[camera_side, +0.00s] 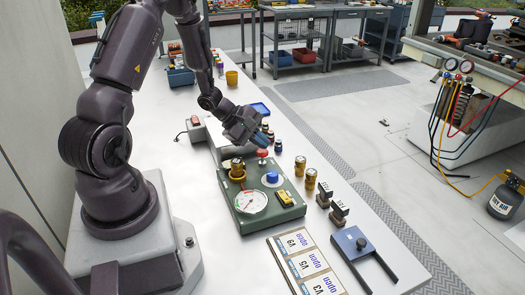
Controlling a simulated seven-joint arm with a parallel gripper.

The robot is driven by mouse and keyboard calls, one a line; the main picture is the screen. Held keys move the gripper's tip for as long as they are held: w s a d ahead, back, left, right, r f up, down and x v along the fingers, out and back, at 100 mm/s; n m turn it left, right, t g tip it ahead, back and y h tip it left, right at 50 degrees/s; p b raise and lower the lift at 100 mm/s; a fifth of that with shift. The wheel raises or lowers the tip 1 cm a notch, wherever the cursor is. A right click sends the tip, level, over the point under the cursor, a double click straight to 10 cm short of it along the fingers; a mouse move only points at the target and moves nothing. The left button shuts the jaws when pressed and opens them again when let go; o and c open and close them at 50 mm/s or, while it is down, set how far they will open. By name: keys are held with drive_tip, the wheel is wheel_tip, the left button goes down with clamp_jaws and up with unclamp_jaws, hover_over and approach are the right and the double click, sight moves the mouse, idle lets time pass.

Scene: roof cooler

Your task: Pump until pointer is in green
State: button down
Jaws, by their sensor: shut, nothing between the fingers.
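A green pump unit (284,213) sits on the white bench. A round white gauge (250,203) with coloured marks lies at its front left; its pointer is too small to read against the green. A red knob (262,154) stands at the back of the unit, and a blue knob (272,177) on a white disc is in front of it. A brass fitting (237,169) is at the left. My gripper (265,139) is shut and empty, just above and behind the red knob; I cannot tell whether it touches it.
Brass cylinders (310,179), black-and-silver blocks (338,213) and a blue block with black prongs (355,243) stand to the right. Labelled cards (306,264) lie in front. Small bottles (278,145) stand close right of my gripper.

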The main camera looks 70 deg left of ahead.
sight(261, 153)
drive_tip(key=shift+r, duration=0.35)
drive_tip(key=shift+r, duration=0.1)
drive_tip(key=shift+r, duration=2.45)
drive_tip(key=shift+d, duration=0.1)
